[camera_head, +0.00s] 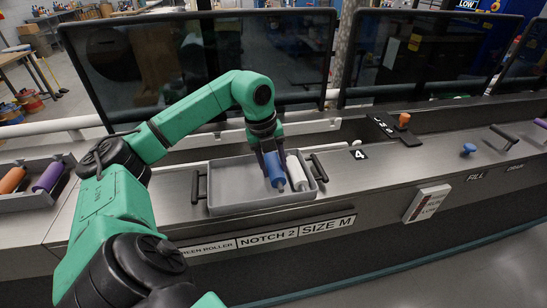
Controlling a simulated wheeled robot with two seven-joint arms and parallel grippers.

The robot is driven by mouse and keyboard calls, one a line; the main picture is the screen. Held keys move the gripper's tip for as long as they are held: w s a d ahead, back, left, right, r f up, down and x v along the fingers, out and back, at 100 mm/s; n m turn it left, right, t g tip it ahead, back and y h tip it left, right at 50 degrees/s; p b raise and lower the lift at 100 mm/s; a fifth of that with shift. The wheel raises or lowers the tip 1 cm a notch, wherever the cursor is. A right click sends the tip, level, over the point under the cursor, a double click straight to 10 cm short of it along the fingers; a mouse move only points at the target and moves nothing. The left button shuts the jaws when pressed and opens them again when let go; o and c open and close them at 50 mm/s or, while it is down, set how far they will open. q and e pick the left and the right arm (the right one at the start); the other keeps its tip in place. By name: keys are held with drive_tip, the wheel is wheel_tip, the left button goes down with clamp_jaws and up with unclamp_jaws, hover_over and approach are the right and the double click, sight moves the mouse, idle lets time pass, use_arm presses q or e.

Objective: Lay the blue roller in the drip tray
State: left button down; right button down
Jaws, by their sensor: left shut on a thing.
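The blue roller (275,172) is in my left gripper (270,152), which comes down from above and is shut on it. The roller is over or inside the grey tray (231,182) with black side handles; I cannot tell whether it touches the floor of the tray. A white roller (297,172) is in the same tray, just right of the blue one. The gripper's fingers hide the upper end of the blue roller. My right gripper is not in view.
A second tray (33,199) at the left holds an orange roller (12,180) and a purple roller (48,176). Dark screens stand behind the counter. Orange and blue knobs (468,149) and black handles are at the right. The left part of the grey tray is bare.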

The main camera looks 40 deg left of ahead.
use_arm(q)
drive_tip(key=shift+f, duration=0.15)
drive_tip(key=shift+c, duration=1.3)
unclamp_jaws()
drive_tip(key=r, duration=0.5)
drive_tip(key=s+a+r, duration=0.1)
drive_tip(key=r, duration=0.2)
drive_tip(key=shift+s+p, duration=0.1)
drive_tip(key=shift+p, duration=0.25)
wheel_tip(320, 180, up, 6)
drive_tip(key=s+p, duration=0.1)
drive_tip(key=p, duration=0.1)
drive_tip(key=shift+s+a+r, duration=0.15)
drive_tip(key=shift+a, duration=0.2)
